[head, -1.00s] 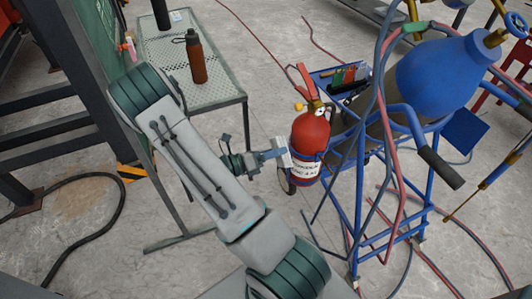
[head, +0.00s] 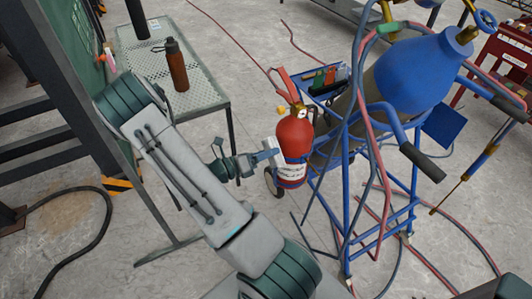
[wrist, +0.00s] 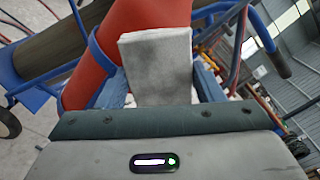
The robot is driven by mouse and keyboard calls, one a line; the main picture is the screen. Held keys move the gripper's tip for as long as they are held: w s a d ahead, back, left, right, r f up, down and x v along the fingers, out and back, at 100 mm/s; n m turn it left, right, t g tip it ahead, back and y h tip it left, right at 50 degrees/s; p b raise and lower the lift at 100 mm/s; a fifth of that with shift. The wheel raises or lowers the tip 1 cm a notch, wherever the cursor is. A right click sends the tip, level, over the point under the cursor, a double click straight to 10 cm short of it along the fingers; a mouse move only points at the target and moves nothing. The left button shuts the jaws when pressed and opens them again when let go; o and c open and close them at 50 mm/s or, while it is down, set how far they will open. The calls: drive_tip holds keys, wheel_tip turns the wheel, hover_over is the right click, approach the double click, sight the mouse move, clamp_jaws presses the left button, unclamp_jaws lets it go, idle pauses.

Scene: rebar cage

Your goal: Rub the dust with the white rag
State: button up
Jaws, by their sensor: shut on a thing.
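My gripper (head: 268,156) is shut on the white rag (head: 276,149), a thick pale pad beside the left side of a red fire extinguisher (head: 293,136). In the wrist view the rag (wrist: 158,62) stands upright between the blue fingers (wrist: 160,82), with grey smudges on its face. The extinguisher's red body (wrist: 98,55) is close behind and left of the rag. I cannot tell whether they touch.
A blue cart (head: 347,190) carries a large blue-topped cylinder (head: 412,72), with hoses looping around it. A perforated metal table (head: 190,97) with a brown bottle (head: 177,66) stands at the left. A black cable (head: 104,225) lies on the floor.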

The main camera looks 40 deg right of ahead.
sight(264, 145)
drive_tip(key=shift+x, duration=1.05)
drive_tip(key=shift+w+d+p, duration=0.1)
drive_tip(key=shift+w+p, duration=0.1)
drive_tip(key=shift+w, duration=0.6)
drive_tip(key=shift+w+d+p, duration=0.15)
drive_tip(key=shift+w+p, duration=0.05)
drive_tip(key=shift+w, duration=0.6)
drive_tip(key=w, duration=0.1)
drive_tip(key=w+d, duration=0.1)
drive_tip(key=w, duration=0.1)
drive_tip(key=shift+w+r+p, duration=0.1)
drive_tip(key=shift+p, duration=0.3)
drive_tip(key=shift+s+a+p, duration=0.25)
drive_tip(key=shift+s+p, duration=0.1)
drive_tip(key=shift+s, duration=0.75)
drive_tip(key=shift+s+a+p, duration=0.25)
drive_tip(key=shift+s+p, duration=0.1)
drive_tip(key=shift+s, duration=0.75)
drive_tip(key=shift+s+a+p, duration=0.25)
drive_tip(key=shift+s+p, duration=0.1)
drive_tip(key=shift+s, duration=0.75)
